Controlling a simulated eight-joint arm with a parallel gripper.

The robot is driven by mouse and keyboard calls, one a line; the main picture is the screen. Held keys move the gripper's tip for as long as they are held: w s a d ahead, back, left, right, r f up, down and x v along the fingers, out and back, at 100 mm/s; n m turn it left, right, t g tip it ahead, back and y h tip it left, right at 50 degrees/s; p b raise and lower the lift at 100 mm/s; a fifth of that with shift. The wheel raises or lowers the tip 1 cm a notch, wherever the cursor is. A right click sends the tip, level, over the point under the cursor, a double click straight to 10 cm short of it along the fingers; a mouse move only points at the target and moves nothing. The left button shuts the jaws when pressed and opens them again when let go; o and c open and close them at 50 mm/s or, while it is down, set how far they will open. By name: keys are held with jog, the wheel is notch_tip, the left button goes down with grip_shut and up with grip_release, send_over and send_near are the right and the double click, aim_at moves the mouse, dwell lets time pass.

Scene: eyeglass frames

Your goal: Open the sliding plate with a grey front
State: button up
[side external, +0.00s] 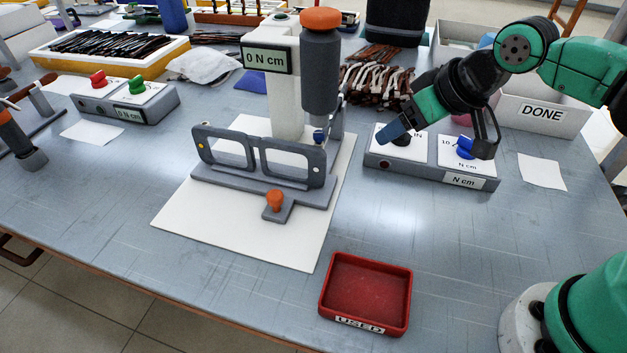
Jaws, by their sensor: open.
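A grey fixture (258,186) stands on a white board, holding a dark grey eyeglass frame (245,153) upright. A small grey plate (291,212) with an orange knob (275,200) juts from the fixture's front; I cannot tell for certain whether this is the sliding plate. No gap shows clearly between it and the fixture. My gripper (437,141) is to the right of the fixture, above the right-hand control box (432,172). Its fingers are apart, and nothing shows between them but the box behind. The gripper is well apart from the orange knob.
A grey and white column (287,85) with an orange-topped cylinder (320,75) rises behind the frame. A red USED tray (366,292) stands at the front. A DONE box (541,112) is at the right. The white board's front part (240,236) is bare.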

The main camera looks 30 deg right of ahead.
aim_at(275, 194)
jog(key=w+a+f+n+g, duration=0.1)
jog(key=w+a+n, duration=0.1)
jog(key=a, duration=0.3)
jog(key=w+a+f+n+g, duration=0.2)
jog(key=a+n, duration=0.3)
jog(key=w+a+f+n+g, duration=0.1)
jog(key=w+a+n, duration=0.1)
jog(key=a+n, duration=0.2)
jog(key=shift+w+a+f, duration=0.1)
jog(key=shift+a+f, duration=0.1)
jog(key=shift+a, duration=0.25)
jog(key=shift+w+a+f, duration=0.1)
jog(key=shift+a+f, duration=0.1)
jog(key=shift+a, duration=0.25)
jog(key=shift+w+a+n+g, duration=0.1)
jog(key=shift+n+g, duration=0.25)
jog(key=shift+n, duration=0.2)
jog(key=shift+w+a+n+g, duration=0.1)
jog(key=shift+n+g, duration=0.25)
jog(key=shift+n, duration=0.2)
jog(key=shift+a+n+g+h, duration=0.15)
jog(key=shift+n+g+h, duration=0.4)
jog(key=shift+n, duration=0.95)
jog(key=shift+f, duration=0.45)
jog(key=shift+s+f, duration=0.1)
jog(key=shift+f, duration=2.25)
jog(key=shift+c, duration=0.2)
